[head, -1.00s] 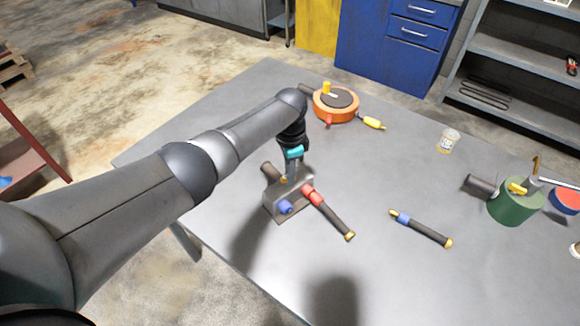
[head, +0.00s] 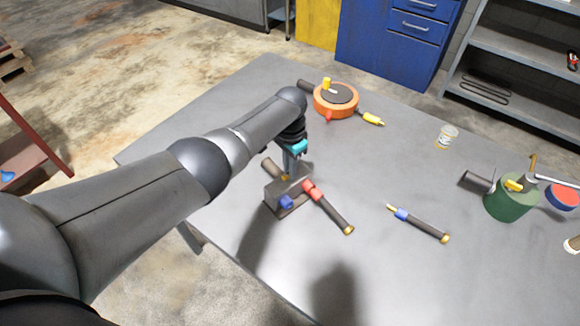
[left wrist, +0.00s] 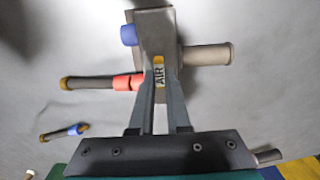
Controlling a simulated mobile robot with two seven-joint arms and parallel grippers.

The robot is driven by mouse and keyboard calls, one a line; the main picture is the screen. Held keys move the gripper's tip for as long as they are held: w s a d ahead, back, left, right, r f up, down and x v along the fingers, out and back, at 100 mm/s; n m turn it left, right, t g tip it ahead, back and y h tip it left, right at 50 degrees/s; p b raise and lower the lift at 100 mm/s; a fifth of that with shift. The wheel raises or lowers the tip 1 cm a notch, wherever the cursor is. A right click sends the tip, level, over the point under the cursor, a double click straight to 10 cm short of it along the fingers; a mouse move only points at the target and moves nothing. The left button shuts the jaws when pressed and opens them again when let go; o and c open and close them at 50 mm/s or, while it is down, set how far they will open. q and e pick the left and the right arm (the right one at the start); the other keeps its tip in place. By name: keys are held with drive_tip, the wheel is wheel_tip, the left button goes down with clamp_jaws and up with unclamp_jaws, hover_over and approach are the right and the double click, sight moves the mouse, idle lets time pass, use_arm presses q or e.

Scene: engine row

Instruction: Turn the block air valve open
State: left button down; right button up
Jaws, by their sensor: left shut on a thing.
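The block air valve is a grey metal block (head: 287,192) on the table in the head view. It has a blue knob (head: 286,202) on its front and a red-collared black hose (head: 330,210) running to the lower right. In the left wrist view the block (left wrist: 156,35) shows a blue knob (left wrist: 129,35) and a yellow-and-white part marked AIR (left wrist: 159,80). My left gripper (head: 290,172) is over the top of the block. In the left wrist view its fingers (left wrist: 160,72) are closed on the AIR-marked valve handle, which they partly hide. My right gripper is not in view.
A loose black hose with a blue collar (head: 420,225) lies to the right. An orange round device (head: 336,100) stands behind, with a small jar (head: 446,136) and a green cylinder (head: 510,200) farther right. The table (head: 385,165) between them is clear.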

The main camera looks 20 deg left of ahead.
use_arm(q)
drive_tip(key=c, duration=0.9)
unclamp_jaws()
drive_tip(key=shift+r, duration=0.1)
wheel_tip(320, 180, up, 6)
drive_tip(key=shift+f+p, duration=0.15)
drive_tip(key=shift+p, duration=0.95)
wheel_tip(320, 180, up, 9)
drive_tip(key=shift+r+p, duration=0.2)
drive_tip(key=shift+p, duration=0.1)
